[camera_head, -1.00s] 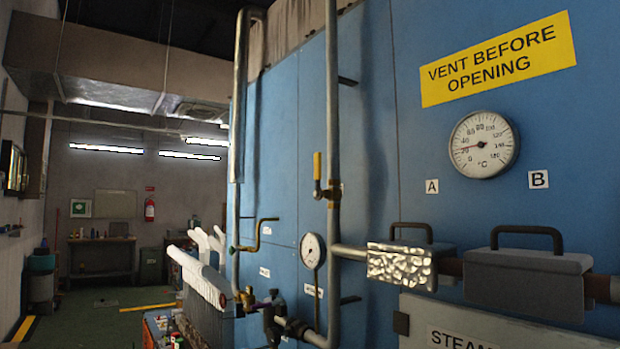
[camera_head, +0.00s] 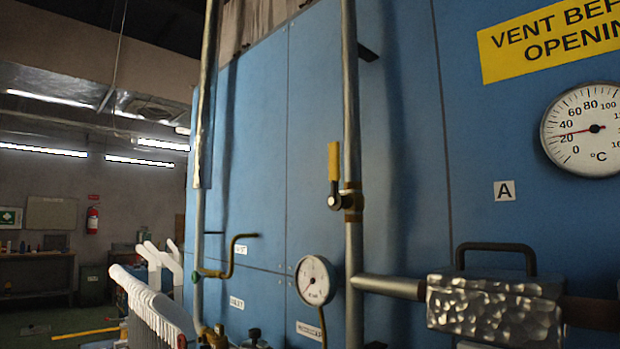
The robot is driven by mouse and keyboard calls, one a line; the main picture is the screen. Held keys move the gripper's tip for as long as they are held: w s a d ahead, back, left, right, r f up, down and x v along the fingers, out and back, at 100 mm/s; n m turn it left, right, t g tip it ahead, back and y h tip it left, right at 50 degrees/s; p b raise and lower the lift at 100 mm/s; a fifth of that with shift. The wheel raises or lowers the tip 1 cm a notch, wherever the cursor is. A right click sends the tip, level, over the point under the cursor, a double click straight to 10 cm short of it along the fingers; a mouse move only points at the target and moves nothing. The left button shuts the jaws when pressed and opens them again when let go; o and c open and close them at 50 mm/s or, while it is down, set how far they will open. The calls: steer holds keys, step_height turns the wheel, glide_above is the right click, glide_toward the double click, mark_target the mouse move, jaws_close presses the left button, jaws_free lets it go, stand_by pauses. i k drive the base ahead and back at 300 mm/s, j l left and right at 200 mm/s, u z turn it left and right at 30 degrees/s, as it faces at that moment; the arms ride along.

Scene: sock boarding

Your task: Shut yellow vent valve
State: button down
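The yellow vent valve handle (camera_head: 334,162) stands upright, in line with the vertical grey pipe (camera_head: 351,100) just to its right. Its dark pivot and brass body (camera_head: 352,204) sit on that pipe, in front of the blue cabinet wall. My gripper is not in view.
A small round gauge (camera_head: 316,281) is below the valve. A horizontal pipe runs right to a silvery dimpled block (camera_head: 492,310) with a dark handle. A temperature dial (camera_head: 585,130) and yellow sign (camera_head: 548,36) are at upper right. White sock forms (camera_head: 150,300) stand at lower left. A bent brass lever (camera_head: 232,258) juts from the left pipe.

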mark_target(335, 200)
steer(key=i+j+z, duration=0.1)
steer(key=i+j, duration=0.15)
steer(key=i+j+z, duration=0.1)
steer(key=i+j, duration=0.15)
steer(key=j, duration=0.2)
steer(key=i+j, duration=0.25)
steer(key=i+j+z, duration=0.15)
steer(key=j, duration=0.3)
steer(key=i, duration=0.1)
